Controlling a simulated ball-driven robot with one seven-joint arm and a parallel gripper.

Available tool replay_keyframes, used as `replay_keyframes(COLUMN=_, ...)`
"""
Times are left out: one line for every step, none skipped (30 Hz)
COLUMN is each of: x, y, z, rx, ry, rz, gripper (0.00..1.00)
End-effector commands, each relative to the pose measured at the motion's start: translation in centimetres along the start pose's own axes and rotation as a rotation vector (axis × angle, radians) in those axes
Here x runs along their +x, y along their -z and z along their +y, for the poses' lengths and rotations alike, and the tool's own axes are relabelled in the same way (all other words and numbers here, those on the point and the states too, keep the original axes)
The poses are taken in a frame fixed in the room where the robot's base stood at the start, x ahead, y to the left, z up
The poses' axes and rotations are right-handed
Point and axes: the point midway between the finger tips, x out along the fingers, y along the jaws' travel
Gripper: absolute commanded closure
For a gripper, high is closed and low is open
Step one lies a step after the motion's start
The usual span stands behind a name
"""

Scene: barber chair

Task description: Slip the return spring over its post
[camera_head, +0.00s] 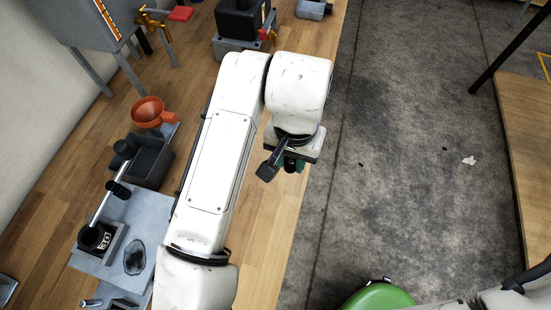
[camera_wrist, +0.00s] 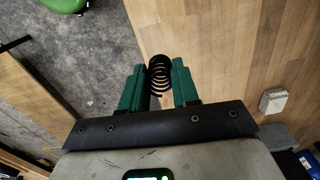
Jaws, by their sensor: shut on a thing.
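A black coil spring (camera_wrist: 159,74) is between the green fingers of my gripper (camera_wrist: 157,82) in the wrist view, with its coils showing above the fingertips. My gripper is shut on it. In the head view my gripper (camera_head: 292,164) hangs under the white wrist near the bench's right edge, mostly hidden, and I cannot make out the spring there. I cannot pick out the spring's post for certain in either view.
The wooden bench (camera_head: 262,238) carries a grey plate (camera_head: 132,214) with a black lever device (camera_head: 97,238), a dark bin (camera_head: 150,160) and an orange funnel (camera_head: 148,111). A pale block (camera_wrist: 273,101) lies on wood in the wrist view. A green round seat (camera_head: 378,296) stands on the floor.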

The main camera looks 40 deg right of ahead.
Motion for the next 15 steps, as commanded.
replay_keyframes(x=-0.2, y=-0.4, z=1.2, rx=0.004, ry=0.001, rz=0.003, gripper=0.99)
replay_keyframes(x=-0.5, y=-0.7, z=1.9, rx=0.004, ry=0.001, rz=0.003, gripper=0.99)
replay_keyframes(x=-0.9, y=-1.1, z=2.7, rx=0.004, ry=0.001, rz=0.003, gripper=0.99)
replay_keyframes(x=-1.2, y=-1.3, z=3.4, rx=0.004, ry=0.0, rz=0.003, gripper=0.99)
replay_keyframes(x=-1.5, y=-1.6, z=3.9, rx=0.004, ry=0.001, rz=0.002, gripper=0.99)
replay_keyframes(x=-1.9, y=-1.8, z=4.6, rx=0.003, ry=0.001, rz=0.002, gripper=0.99)
replay_keyframes(x=-2.1, y=-2.0, z=5.1, rx=0.003, ry=0.001, rz=0.002, gripper=0.99)
replay_keyframes(x=-2.4, y=-2.2, z=5.6, rx=0.003, ry=0.0, rz=0.002, gripper=0.99)
replay_keyframes(x=-2.6, y=-2.5, z=6.1, rx=0.002, ry=0.001, rz=0.002, gripper=0.99)
replay_keyframes(x=-2.9, y=-2.6, z=6.4, rx=0.002, ry=0.002, rz=0.002, gripper=0.99)
replay_keyframes(x=-3.1, y=-2.7, z=6.7, rx=0.002, ry=0.001, rz=0.001, gripper=0.99)
replay_keyframes(x=-3.2, y=-2.9, z=7.1, rx=0.001, ry=0.0, rz=0.001, gripper=0.99)
replay_keyframes(x=-3.4, y=-3.0, z=7.4, rx=0.002, ry=0.0, rz=0.001, gripper=0.99)
replay_keyframes(x=-3.5, y=-3.0, z=7.5, rx=0.001, ry=0.0, rz=0.001, gripper=0.99)
replay_keyframes(x=-3.8, y=-3.1, z=7.8, rx=0.0, ry=0.0, rz=0.001, gripper=0.99)
